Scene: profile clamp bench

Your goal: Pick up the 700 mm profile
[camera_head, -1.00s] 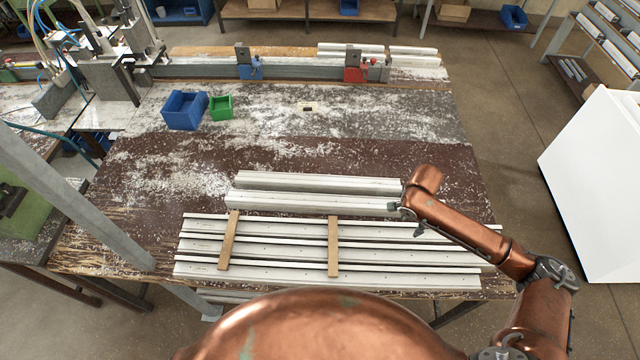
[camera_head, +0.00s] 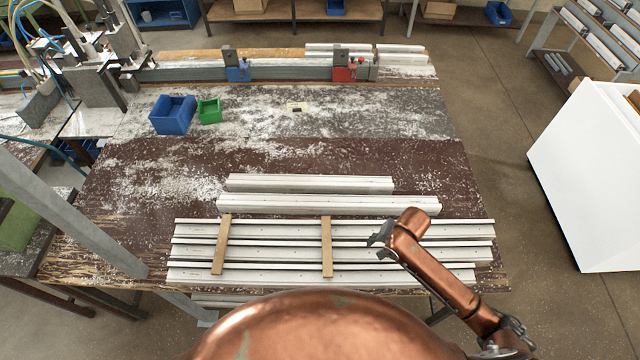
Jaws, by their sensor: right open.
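Two loose silver profiles lie side by side on the bench, a shorter one (camera_head: 310,184) at the back and a longer one (camera_head: 320,204) in front. In front of them is a layer of still longer profiles (camera_head: 275,250) with two wooden strips across it. No length marking is readable, so I cannot tell which is the 700 mm one. My right gripper (camera_head: 377,246) is open and empty over the right half of the long profiles, just in front of the longer loose one. I cannot tell its height above them. My left gripper is out of view.
Two wooden strips (camera_head: 222,245) (camera_head: 326,247) lie across the long profiles. A blue bin (camera_head: 172,115) and a green bin (camera_head: 209,111) stand at the back left. A rail with a blue clamp (camera_head: 237,72) and a red clamp (camera_head: 345,73) runs behind.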

